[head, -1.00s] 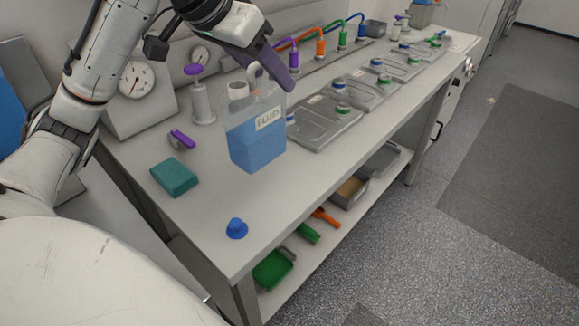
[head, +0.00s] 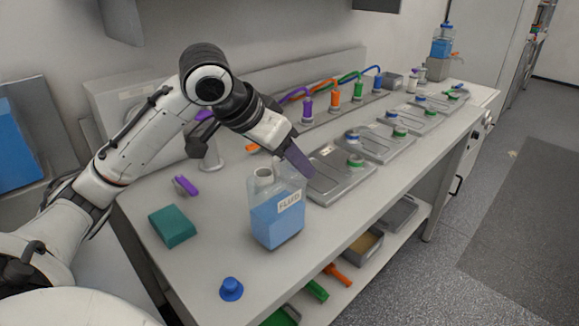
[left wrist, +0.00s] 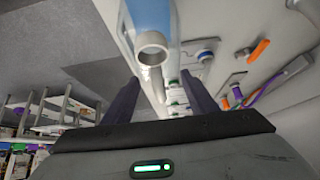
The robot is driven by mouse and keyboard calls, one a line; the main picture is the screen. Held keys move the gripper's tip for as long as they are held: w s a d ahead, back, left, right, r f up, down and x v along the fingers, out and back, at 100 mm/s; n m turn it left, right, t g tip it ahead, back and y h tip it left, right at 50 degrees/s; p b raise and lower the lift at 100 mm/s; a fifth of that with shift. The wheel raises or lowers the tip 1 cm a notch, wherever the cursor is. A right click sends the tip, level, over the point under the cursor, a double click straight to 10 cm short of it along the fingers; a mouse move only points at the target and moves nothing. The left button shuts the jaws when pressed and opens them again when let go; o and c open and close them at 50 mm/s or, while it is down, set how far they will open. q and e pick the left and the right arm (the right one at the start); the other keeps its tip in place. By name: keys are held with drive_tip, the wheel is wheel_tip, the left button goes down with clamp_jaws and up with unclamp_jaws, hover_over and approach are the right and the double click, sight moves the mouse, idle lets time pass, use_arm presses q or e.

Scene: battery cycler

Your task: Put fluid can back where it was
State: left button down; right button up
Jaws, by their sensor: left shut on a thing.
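The fluid can (head: 277,222) is a clear jug with blue liquid, a FLUID label and an uncapped neck. It is upright over the near part of the bench; I cannot tell whether its base touches the top. My left gripper (head: 297,160) is shut on the can's handle from above; the fingers partly hide the handle. In the left wrist view the can (left wrist: 150,14) shows its round open mouth, with the fingers (left wrist: 160,95) on either side of the handle. A blue cap (head: 231,289) lies on the bench near the front corner. My right gripper is not in view.
A teal block (head: 172,226) and a purple clip (head: 186,185) lie left of the can. Metal trays (head: 340,178) with colored caps line the bench to the right. A lower shelf holds bins (head: 362,246). Bare bench top surrounds the blue cap.

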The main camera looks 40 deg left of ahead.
use_arm(q)
drive_tip(key=shift+f, duration=0.45)
drive_tip(key=c, duration=0.7)
unclamp_jaws()
drive_tip(key=shift+f, duration=0.1)
drive_tip(key=shift+c, duration=0.2)
drive_tip(key=shift+s+r, duration=0.15)
drive_tip(key=shift+r, duration=0.3)
drive_tip(key=p+v, duration=0.1)
drive_tip(key=v, duration=1)
drive_tip(key=shift+s+r, duration=0.1)
